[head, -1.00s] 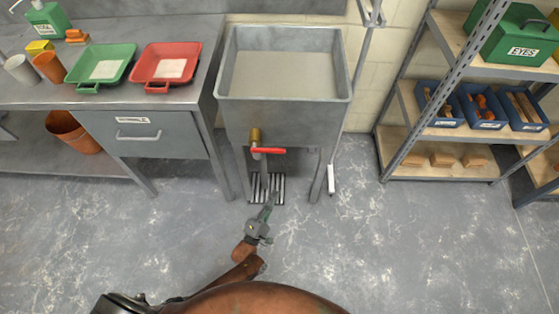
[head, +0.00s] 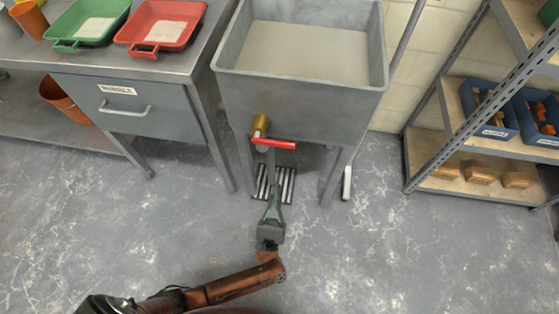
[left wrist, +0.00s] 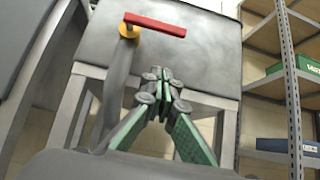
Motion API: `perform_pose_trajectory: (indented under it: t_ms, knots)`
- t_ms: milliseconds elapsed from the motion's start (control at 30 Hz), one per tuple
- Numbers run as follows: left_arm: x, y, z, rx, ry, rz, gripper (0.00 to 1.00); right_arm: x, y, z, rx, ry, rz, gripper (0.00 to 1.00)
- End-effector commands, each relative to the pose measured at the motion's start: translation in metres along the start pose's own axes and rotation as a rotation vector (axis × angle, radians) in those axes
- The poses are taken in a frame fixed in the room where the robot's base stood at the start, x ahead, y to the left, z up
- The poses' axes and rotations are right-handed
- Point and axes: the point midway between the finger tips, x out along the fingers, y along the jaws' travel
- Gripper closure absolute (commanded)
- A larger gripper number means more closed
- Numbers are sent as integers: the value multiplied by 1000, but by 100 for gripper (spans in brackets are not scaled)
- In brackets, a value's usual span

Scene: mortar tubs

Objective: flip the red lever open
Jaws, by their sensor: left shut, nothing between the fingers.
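The red lever (head: 273,144) sits on a brass valve (head: 260,125) low on the front of a grey metal tub (head: 290,107). The lever points sideways to the right of the valve. It also shows in the left wrist view (left wrist: 158,24), above the fingers. My left gripper (head: 274,190) is shut and empty, with its fingers pointing towards the tub. In the head view it appears below the lever, apart from it. In the left wrist view the fingertips (left wrist: 162,75) meet below and a little right of the valve. My right gripper is not in view.
A grey bench with a drawer (head: 130,108) stands left of the tub, with a green tray (head: 88,22) and a red tray (head: 161,28) on top. A shelf unit (head: 470,189) stands at right. A floor grate (head: 273,184) lies under the tub.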

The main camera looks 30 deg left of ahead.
Motion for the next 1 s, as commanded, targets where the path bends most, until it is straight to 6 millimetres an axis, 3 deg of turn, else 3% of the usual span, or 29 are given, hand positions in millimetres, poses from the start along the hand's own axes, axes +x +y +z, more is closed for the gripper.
perform_pose_trajectory:
  t_ms: [167, 600, 800, 1000]
  knots:
    - [17, 0, 0, 0, -2, 0, 100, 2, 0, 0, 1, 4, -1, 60]
    - [102, 0, 0, 0, -1, -1, 100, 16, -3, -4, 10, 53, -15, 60]
    - [120, 0, 21, 0, 0, -1, 100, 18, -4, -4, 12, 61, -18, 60]
    - [127, 0, 28, 2, 0, -1, 100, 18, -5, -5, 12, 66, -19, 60]
